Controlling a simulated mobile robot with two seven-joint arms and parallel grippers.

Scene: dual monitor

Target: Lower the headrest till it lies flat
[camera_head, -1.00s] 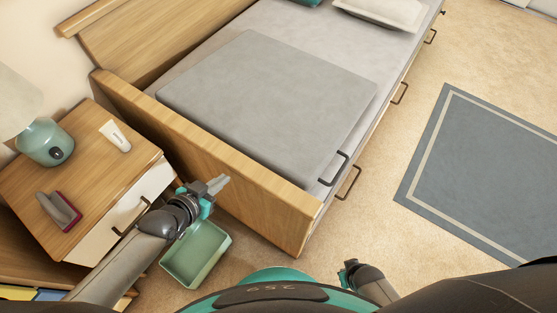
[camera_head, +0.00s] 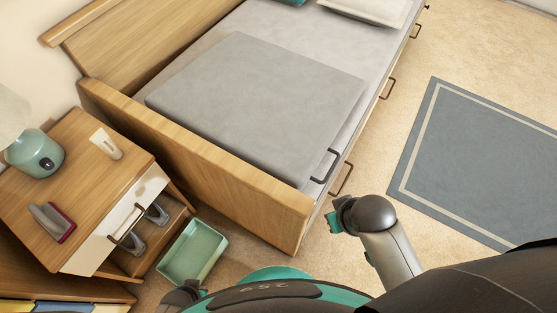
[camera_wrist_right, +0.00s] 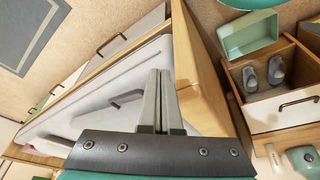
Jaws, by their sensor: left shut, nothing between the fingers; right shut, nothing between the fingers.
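The headrest (camera_head: 255,105) is a wide grey panel at the near end of the bed, beside the wooden end board (camera_head: 200,160). I cannot tell its exact tilt from above. A dark handle (camera_head: 325,165) stands by its near right corner and also shows in the right wrist view (camera_wrist_right: 126,98). My left gripper (camera_head: 182,293) is low at the bottom edge, away from the bed, its fingers mostly hidden. My right gripper (camera_wrist_right: 155,100) is shut and empty in the right wrist view, its fingers to the right of the handle. In the head view, my right arm is by the bed's near right corner.
A green bin (camera_head: 193,250) is on the floor. Drawer handles line the bed's right side. Floor and a blue rug (camera_head: 480,165) lie right.

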